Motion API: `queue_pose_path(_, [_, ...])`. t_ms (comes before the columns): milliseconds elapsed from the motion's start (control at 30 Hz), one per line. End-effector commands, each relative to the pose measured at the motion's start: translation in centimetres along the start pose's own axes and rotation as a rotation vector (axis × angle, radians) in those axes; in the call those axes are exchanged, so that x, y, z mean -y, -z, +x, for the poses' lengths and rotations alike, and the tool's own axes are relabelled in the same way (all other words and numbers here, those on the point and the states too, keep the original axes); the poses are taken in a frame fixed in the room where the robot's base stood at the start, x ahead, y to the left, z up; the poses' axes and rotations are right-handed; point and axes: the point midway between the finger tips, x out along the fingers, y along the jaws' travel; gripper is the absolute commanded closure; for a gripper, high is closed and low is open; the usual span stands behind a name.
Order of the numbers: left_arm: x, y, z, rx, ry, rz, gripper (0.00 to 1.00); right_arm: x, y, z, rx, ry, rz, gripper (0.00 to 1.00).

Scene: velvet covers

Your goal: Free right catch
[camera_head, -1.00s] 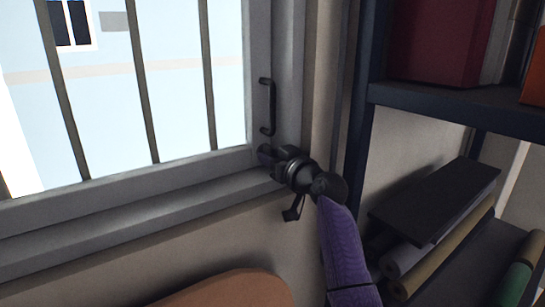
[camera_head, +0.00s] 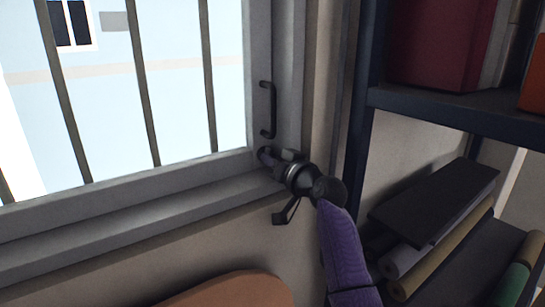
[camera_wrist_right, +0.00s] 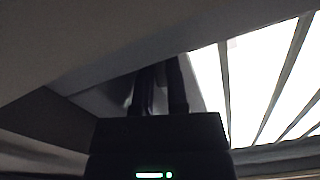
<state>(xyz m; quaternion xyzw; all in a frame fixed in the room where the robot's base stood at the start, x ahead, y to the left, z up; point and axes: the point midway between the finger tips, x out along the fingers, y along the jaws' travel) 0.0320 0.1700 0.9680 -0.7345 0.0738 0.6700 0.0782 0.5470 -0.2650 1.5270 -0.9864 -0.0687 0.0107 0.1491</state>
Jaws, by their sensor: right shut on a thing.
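The barred window (camera_head: 150,178) has a grey frame and fills the left of the head view. My right gripper (camera_head: 271,159) is at the frame's lower right corner, just below a dark vertical handle (camera_head: 268,110). It is shut on a small dark part there, which I take to be the right catch (camera_head: 263,153). The catch is mostly hidden by the jaws. In the right wrist view, my right gripper (camera_wrist_right: 158,88) shows two dark fingers close together against the grey frame. What lies between them is too dark to make out. My left gripper is out of view.
A dark shelf unit (camera_head: 450,108) stands close on the right, with red boxes (camera_head: 440,40) above and rolls (camera_head: 440,255) below. A rounded brown thing (camera_head: 235,290) is at the bottom. The wall below the sill is bare.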

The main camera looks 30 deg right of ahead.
Motion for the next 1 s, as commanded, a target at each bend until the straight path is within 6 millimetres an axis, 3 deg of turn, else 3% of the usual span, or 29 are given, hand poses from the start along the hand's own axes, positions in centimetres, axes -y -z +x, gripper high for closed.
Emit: queue_pose_path(1000, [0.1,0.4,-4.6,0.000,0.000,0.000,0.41,0.1,0.2,0.0,-0.002,0.000,0.954,1.00])
